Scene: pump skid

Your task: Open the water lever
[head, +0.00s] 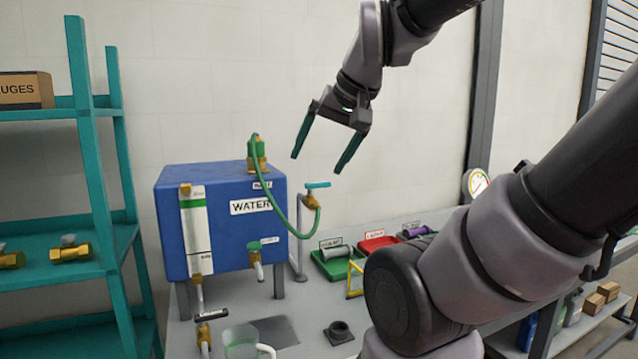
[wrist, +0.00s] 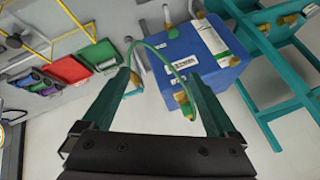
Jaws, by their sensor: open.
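The blue tank (head: 215,225) labelled WATER stands on the grey bench; it also shows in the wrist view (wrist: 185,50). A teal lever (head: 317,185) sits on a brass valve on a grey post at the tank's right, joined by a green hose (head: 268,195) to the brass fitting on the tank top. A tap with a green handle (head: 254,246) is on the tank's front. A black lever (head: 212,315) is on a brass valve below the sight gauge. My gripper (head: 317,164) is open and empty, apart from and above the teal lever.
A clear jug (head: 240,342) stands on the bench before the tank. Green (head: 335,266) and red (head: 378,243) bins lie to the right, with a yellow frame (head: 355,278) near them. A teal shelf (head: 70,270) stands at the left.

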